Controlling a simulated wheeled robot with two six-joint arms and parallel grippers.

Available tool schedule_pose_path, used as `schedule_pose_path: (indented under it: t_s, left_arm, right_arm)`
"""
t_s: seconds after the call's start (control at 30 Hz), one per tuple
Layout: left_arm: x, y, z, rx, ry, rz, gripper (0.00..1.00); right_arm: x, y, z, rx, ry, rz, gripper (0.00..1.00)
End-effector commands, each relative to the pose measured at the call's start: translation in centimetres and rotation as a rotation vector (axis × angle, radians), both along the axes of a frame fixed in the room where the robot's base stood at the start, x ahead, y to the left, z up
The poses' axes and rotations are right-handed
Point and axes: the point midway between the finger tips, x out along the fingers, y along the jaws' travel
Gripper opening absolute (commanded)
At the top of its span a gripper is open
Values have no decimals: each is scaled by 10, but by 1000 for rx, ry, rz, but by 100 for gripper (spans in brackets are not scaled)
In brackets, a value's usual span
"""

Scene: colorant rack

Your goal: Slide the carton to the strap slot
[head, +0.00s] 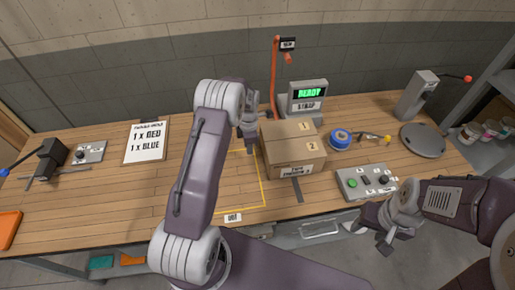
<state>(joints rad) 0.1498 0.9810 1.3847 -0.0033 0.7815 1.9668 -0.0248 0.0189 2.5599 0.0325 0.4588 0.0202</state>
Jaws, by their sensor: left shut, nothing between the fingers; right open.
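A closed brown carton (291,147) stands on the wooden table, right of centre in the head view. It has labels 1 and 2 on its top and a white label on its front. A dark strip (298,190), perhaps the strap slot, shows on the table in front of the carton. My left gripper (251,148) is shut and empty, close to the carton's left side; I cannot tell if it touches. My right gripper (377,241) is open and empty, low beyond the table's front edge at the right.
A strap machine (308,98) with a green READY display and a red lever (275,75) stand behind the carton. A button box (366,182), blue roll (340,138) and round grey plate (422,139) are to its right. A yellow outline (264,190) marks the table at left.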

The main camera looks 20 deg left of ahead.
Motion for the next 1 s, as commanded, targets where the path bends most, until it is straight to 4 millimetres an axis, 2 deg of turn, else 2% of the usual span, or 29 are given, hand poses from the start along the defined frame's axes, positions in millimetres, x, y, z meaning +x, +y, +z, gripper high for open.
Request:
schedule_pose_path:
  t_s: [0.03, 0.1, 0.3, 0.5, 0.8, 0.87, 0.93, 1.0]
  left_arm:
    - [5, -2, 16, 2, -14, -3, 0]
    - [4, -3, 36, 1, -13, -3, 0]
    - [3, -3, 81, 1, -10, -2, 0]
    - [3, -3, 98, 0, -6, -2, 0]
    - [3, -5, 100, 0, -8, -8, 0]
    - [8, -9, 111, 4, -32, -17, 0]
    - [11, -17, 135, 10, -78, -35, 0]
    - [-8, -31, 154, 8, -82, -60, 0]
  right_arm:
    - [0, 0, -7, 0, 0, 0, 51]
    - [0, 0, -10, 0, 0, 0, 51]
    - [0, 0, -15, 0, 0, 0, 51]
    - [0, 0, -16, 0, 0, 0, 51]
    - [0, 0, -16, 0, 0, 0, 51]
    - [0, 0, -16, 0, 0, 0, 51]
    - [0, 0, -17, 0, 0, 0, 51]
    - [0, 0, -18, 0, 0, 0, 51]
